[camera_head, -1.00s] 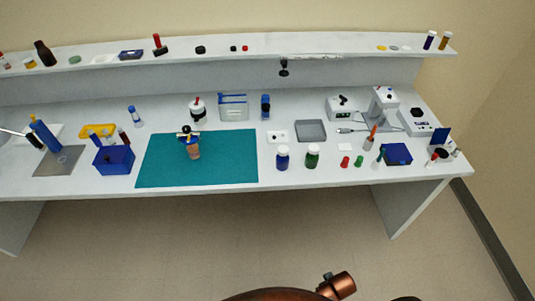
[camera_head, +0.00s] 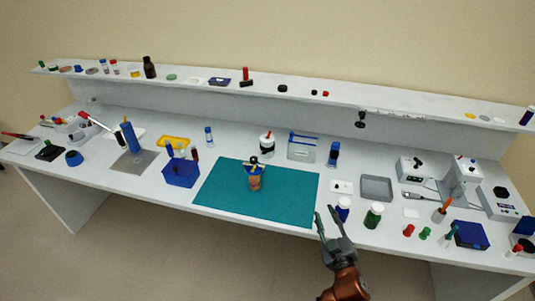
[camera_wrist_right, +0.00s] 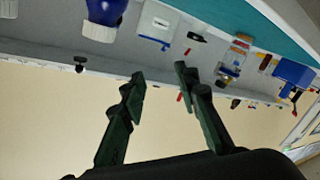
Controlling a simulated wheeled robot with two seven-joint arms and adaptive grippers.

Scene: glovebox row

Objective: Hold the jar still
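My right gripper (camera_head: 328,222) is open and empty in front of the bench, near the mat's right front corner, apart from the brown jar. In the wrist view the fingers of the right gripper (camera_wrist_right: 160,72) are apart with nothing between them. The blue jar (camera_wrist_right: 105,10) is at that view's top. My left gripper is not in view.
A blue bin (camera_head: 181,174) stands left of the mat, and a grey tray (camera_head: 377,188) is to its right. A white-lidded bottle (camera_head: 267,145) and a clear box (camera_head: 303,147) stand behind it. A shelf (camera_head: 210,84) runs along the back. The mat is mostly clear.

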